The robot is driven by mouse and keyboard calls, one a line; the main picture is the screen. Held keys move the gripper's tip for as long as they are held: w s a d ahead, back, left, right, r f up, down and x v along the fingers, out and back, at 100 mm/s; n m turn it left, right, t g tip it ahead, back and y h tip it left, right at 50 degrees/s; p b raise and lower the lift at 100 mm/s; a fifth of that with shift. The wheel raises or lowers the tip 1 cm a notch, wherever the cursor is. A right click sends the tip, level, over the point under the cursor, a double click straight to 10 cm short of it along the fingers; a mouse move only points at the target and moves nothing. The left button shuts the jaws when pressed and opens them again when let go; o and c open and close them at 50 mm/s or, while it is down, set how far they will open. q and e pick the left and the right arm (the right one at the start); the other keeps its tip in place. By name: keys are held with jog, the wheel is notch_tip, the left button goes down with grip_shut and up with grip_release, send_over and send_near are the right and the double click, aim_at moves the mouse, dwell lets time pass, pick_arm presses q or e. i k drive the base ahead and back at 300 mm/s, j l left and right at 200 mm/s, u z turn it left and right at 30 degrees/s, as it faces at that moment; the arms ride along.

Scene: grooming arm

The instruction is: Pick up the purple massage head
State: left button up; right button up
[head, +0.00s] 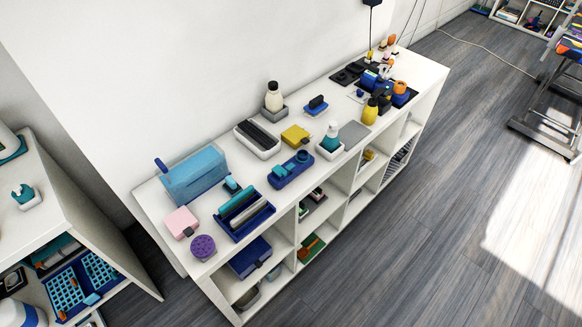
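The purple massage head (203,247) is a round, knobbly purple piece. It sits on top of the white shelf unit (158,211), near the unit's front left corner in the head view. A pink block with a dark tab (181,222) lies just behind and to the left of it. A blue tray with rolls (243,214) stands to its right. Nothing covers the massage head. Neither of my grippers shows in the head view.
A blue box (195,176) stands behind the tray. Bottles and small tools fill the unit's top further right. Another white shelf (52,207) stands at the left, with a gap between. Wooden floor (440,230) in front is clear.

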aim_at(202, 246)
jog(key=u, duration=0.95)
jog(key=z, duration=0.3)
